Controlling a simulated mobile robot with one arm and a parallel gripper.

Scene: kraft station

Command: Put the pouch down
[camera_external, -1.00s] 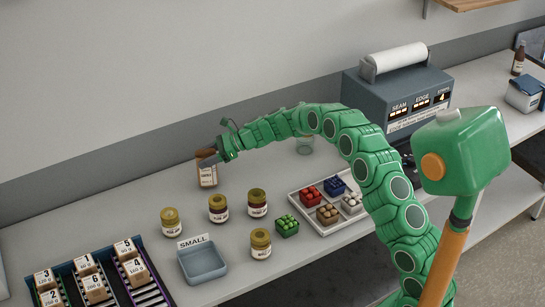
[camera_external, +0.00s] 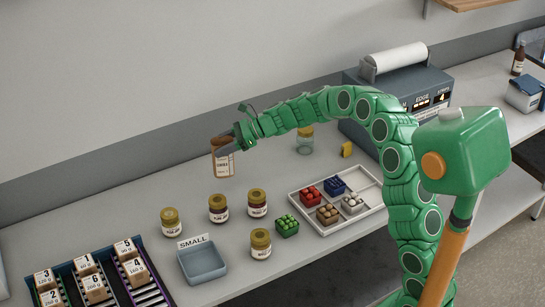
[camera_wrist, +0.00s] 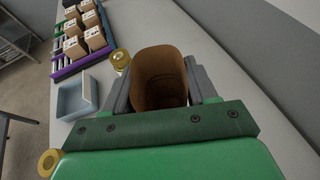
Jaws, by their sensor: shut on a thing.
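The pouch (camera_external: 222,160) is brown kraft with a white label and hangs upright in my gripper (camera_external: 240,140) in the external view. It appears a little above the bench (camera_external: 130,195), near the wall. In the wrist view the pouch (camera_wrist: 158,78) shows its open top and a hollow brown inside. The fingers of my gripper (camera_wrist: 160,92) are shut on it from both sides. The pouch's lower part is hidden in the wrist view.
Several jars (camera_external: 218,208) stand in front of the pouch. A tray marked SMALL (camera_external: 203,262), a green block cluster (camera_external: 286,225) and a white divided tray (camera_external: 340,200) are nearer the front. A sealing machine (camera_external: 400,95) stands right. Bench beside the wall at left is clear.

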